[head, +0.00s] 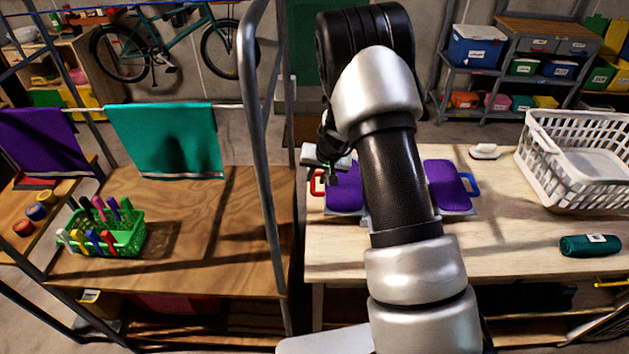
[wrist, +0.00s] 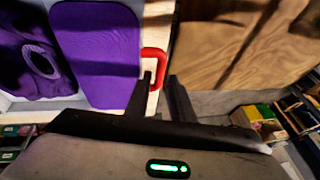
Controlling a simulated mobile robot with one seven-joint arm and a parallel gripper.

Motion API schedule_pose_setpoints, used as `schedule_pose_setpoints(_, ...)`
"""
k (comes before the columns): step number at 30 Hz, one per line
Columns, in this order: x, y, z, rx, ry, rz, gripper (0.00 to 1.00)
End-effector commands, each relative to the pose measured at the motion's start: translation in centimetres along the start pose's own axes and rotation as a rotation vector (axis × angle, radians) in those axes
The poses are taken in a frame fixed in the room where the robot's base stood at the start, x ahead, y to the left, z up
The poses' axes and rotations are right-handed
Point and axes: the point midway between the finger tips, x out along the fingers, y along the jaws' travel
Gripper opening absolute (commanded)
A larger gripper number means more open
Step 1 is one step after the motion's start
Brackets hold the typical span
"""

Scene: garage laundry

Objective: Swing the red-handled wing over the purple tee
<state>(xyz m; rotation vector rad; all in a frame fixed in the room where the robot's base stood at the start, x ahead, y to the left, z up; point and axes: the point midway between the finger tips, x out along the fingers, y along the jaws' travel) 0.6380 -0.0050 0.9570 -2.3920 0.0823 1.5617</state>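The red-handled wing (head: 342,201) lies flat at the left of the folding board and looks purple-faced; it also shows in the wrist view (wrist: 97,50). Its red handle (head: 316,184) sticks out on the left. In the wrist view the purple tee (wrist: 18,65) lies beside the wing, with its round neck opening visible. My arm hides the middle of the board in the head view. My gripper (wrist: 160,78) is at the red handle (wrist: 158,62), its two fingers apart with part of the handle between them. I cannot tell whether they touch it.
The right wing (head: 449,188) has a blue handle (head: 468,184) and also lies flat. A white basket (head: 535,165), a teal roll (head: 590,246) and a white iron-like object (head: 485,152) are at the right. A metal rack post (head: 262,150) stands left of the board.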

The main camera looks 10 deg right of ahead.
Motion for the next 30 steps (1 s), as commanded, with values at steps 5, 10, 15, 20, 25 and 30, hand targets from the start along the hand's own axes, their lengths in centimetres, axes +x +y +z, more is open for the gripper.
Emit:
schedule_pose_setpoints(5, 2.6, 0.0, 0.0, -0.001, -0.002, 0.0, 0.22)
schedule_pose_setpoints(10, 3.7, 0.0, 0.0, 0.001, -0.001, -0.001, 0.22)
schedule_pose_setpoints(15, 3.8, 0.0, 0.0, 0.0, 0.0, -0.001, 0.22)
schedule_pose_setpoints(20, 3.8, 0.0, 0.0, 0.0, 0.0, -0.001, 0.13)
schedule_pose_setpoints(25, 3.8, 0.0, 0.0, 0.0, 0.0, -0.001, 0.0)
schedule_pose_setpoints(30, 3.8, 0.0, 0.0, 0.001, 0.0, -0.002, 0.0)
